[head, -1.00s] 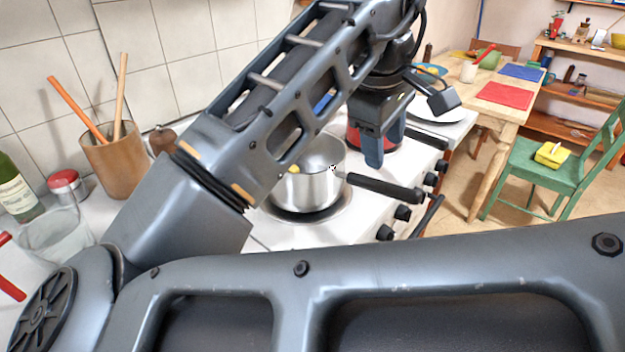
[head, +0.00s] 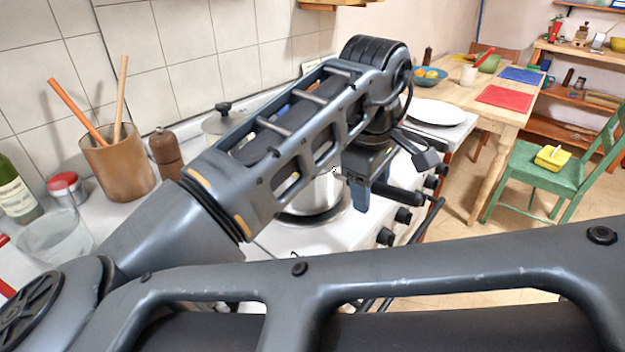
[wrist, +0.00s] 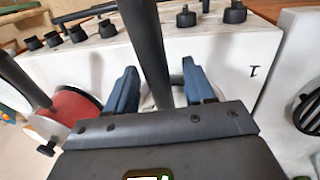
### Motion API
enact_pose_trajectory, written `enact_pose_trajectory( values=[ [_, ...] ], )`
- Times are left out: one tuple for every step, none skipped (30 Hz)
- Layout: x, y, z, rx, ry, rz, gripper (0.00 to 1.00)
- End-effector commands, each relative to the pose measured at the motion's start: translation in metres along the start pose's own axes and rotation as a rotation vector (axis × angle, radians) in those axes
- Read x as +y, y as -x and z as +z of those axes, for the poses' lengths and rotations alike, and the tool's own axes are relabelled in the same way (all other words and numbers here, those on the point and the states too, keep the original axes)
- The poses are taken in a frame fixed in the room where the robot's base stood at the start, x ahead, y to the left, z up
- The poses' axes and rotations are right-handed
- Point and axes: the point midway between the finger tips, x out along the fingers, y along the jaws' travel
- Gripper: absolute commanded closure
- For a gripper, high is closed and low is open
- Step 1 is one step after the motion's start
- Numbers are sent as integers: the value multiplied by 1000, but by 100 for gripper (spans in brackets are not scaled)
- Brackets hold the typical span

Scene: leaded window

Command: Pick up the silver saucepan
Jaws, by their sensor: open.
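The silver saucepan (head: 324,192) sits on the white stove in the head view, its upper part hidden behind my arm. Its black handle (head: 405,196) points right toward the stove's front edge. My gripper (head: 371,186) is at the handle, its blue fingers pointing down. In the wrist view, the black handle (wrist: 148,45) runs between the two open fingers of my gripper (wrist: 160,88), with a gap on each side. The pan body is mostly hidden there behind the gripper's own body.
A red pot (wrist: 70,107) with a dark handle stands close on the left in the wrist view. Black knobs (head: 385,236) line the stove's front. A lidded pot (head: 220,122) is partly behind my arm. A white plate (head: 436,112) lies beyond the stove.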

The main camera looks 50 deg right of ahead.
Motion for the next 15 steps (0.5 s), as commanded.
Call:
enact_pose_trajectory(
  values=[
    [0,0,0,0,0,0,47],
    [0,0,0,0,0,0,47],
    [0,0,0,0,0,0,47],
    [0,0,0,0,0,0,47],
    [0,0,0,0,0,0,49],
    [0,0,0,0,0,0,53],
    [0,0,0,0,0,0,56],
    [0,0,0,0,0,0,59],
    [0,0,0,0,0,0,63],
    [0,0,0,0,0,0,66],
    [0,0,0,0,0,0,69],
    [0,0,0,0,0,0,72],
    [0,0,0,0,0,0,75],
    [0,0,0,0,0,0,78],
    [0,0,0,0,0,0,82]
  ],
)
